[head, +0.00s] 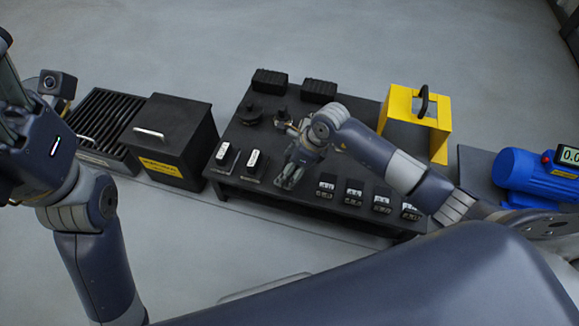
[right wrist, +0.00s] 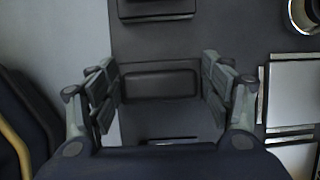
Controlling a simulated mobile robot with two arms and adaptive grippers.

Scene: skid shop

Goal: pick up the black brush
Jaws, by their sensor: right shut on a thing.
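My right gripper (head: 290,178) points down at the front middle of the black bench, between the white-labelled pieces and the row of small metal-topped blocks. The right wrist view shows its two fingers (right wrist: 160,88) on either side of a dark, rounded block, which I take to be the black brush (right wrist: 160,84). The right gripper is shut on it. In the head view the gripper hides the brush. I cannot tell whether it is clear of the surface beneath. My left gripper (head: 10,85) is at the far left edge, partly cut off, away from the bench.
The black bench (head: 233,130) also carries two black ribbed blocks (head: 270,80), round dark parts (head: 249,112), two white-labelled pieces (head: 254,164) and several small blocks (head: 353,192). A lidded black box (head: 170,135) stands left. A yellow guard (head: 400,105) and blue motor (head: 535,175) stand right.

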